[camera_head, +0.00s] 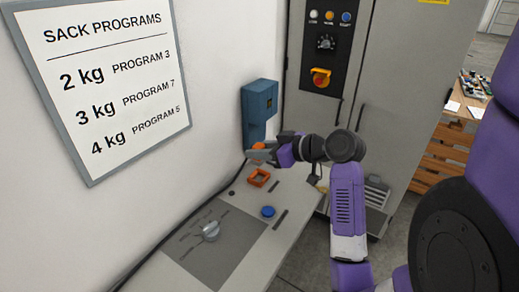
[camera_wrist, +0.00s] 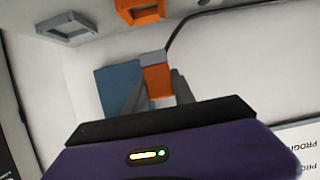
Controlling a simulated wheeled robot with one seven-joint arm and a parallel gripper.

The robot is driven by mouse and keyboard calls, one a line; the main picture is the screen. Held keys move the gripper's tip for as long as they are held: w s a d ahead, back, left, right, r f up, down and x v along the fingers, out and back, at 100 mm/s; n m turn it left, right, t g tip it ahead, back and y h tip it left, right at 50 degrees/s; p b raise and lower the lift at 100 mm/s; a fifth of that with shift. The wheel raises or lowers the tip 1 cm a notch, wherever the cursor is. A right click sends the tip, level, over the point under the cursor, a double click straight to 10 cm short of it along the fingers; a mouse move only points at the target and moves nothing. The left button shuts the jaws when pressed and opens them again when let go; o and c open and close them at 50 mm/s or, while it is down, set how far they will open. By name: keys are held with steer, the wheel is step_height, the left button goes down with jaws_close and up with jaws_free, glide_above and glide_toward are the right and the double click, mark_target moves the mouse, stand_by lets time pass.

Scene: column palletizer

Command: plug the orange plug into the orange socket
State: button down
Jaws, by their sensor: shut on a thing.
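The orange plug (camera_wrist: 158,82) is between the two grey fingers of my gripper (camera_wrist: 160,95) in the wrist view, with a grey end past the fingertips. In the head view a small orange part of the plug (camera_head: 258,146) shows at my gripper (camera_head: 256,154); the fingers hide the rest. The orange socket (camera_head: 259,177) is a square frame on the grey console top, just below my gripper in the picture. It also shows at the top edge of the wrist view (camera_wrist: 140,14), cut off. The plug and the socket are apart.
A blue box (camera_head: 260,108) is on the wall behind my gripper. A grey square frame (camera_wrist: 67,28) lies left of the orange socket in the wrist view. The console (camera_head: 207,262) carries a grey knob (camera_head: 210,231) and a blue button (camera_head: 268,211). A grey cabinet (camera_head: 400,90) stands behind.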

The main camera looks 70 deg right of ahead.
steer(key=shift+f+b, duration=2.4)
steer(key=shift+f, duration=0.8)
steer(key=shift+f, duration=0.2)
steer(key=c, duration=1)
jaws_free()
steer(key=shift+o, duration=0.2)
steer(key=shift+b+v, duration=0.55)
steer(key=shift+v, duration=3.4)
steer(key=shift+s+f, duration=0.1)
